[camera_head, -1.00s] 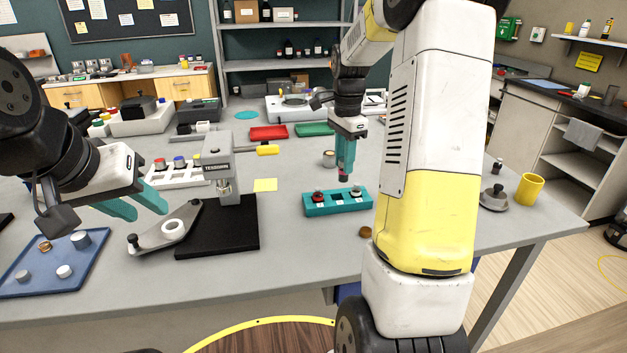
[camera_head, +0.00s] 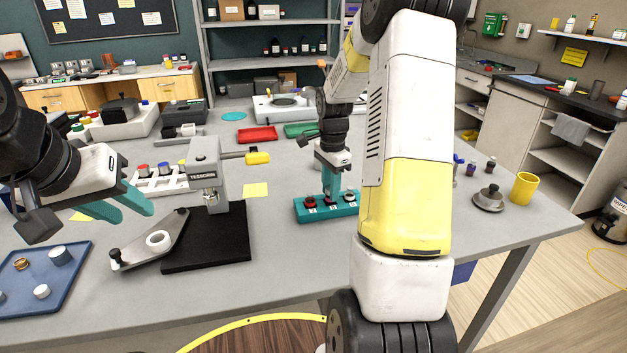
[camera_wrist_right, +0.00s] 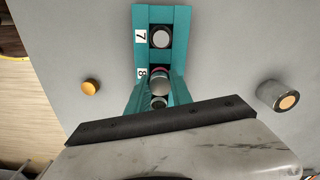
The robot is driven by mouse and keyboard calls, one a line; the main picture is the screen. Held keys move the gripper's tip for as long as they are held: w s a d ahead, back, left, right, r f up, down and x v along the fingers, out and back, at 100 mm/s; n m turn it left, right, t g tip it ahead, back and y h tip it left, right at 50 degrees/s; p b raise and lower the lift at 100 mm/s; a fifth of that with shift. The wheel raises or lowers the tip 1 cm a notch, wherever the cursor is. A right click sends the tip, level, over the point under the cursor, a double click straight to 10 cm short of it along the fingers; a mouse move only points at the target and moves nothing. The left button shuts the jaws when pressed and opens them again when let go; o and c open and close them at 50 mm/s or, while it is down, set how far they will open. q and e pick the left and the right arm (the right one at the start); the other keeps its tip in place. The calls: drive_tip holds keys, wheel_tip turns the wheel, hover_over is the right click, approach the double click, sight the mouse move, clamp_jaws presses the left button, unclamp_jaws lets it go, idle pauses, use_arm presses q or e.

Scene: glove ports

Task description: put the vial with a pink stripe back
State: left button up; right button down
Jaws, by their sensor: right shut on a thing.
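The teal rack (camera_head: 301,212) stands on the grey bench with dark-bodied vials in its slots. My right gripper (camera_head: 331,192) points down at the middle of the rack. In the right wrist view, my right gripper (camera_wrist_right: 160,92) is shut on a vial with a pale round cap (camera_wrist_right: 160,84), at the slot labelled 8. Another capped vial (camera_wrist_right: 161,38) sits at the slot labelled 7. My left gripper (camera_head: 122,203) is open and empty above the bench at left.
A black-based press (camera_head: 208,245) stands left of the rack. A blue tray (camera_head: 40,290) lies at the left front. A yellow cup (camera_head: 524,188) and a grey lidded weight (camera_head: 488,199) are at right. An orange cap (camera_wrist_right: 91,87) and a grey cylinder (camera_wrist_right: 277,95) flank the rack.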

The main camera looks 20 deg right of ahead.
drive_tip(key=shift+f, duration=0.2)
drive_tip(key=c, duration=1.1)
unclamp_jaws()
drive_tip(key=shift+c, duration=0.2)
wheel_tip(320, 180, up, 12)
drive_tip(key=s+a+r+n+t, duration=0.3)
drive_tip(key=s+a+r+n, duration=0.45)
drive_tip(key=s, duration=0.35)
drive_tip(key=s+a+n+t+y, duration=0.2)
drive_tip(key=s+a+n, duration=0.3)
drive_tip(key=s+n, duration=0.4)
drive_tip(key=shift+s+a+r+t, duration=0.25)
drive_tip(key=shift+s+t, duration=0.35)
drive_tip(key=shift+s, duration=0.9)
drive_tip(key=shift+d, duration=0.1)
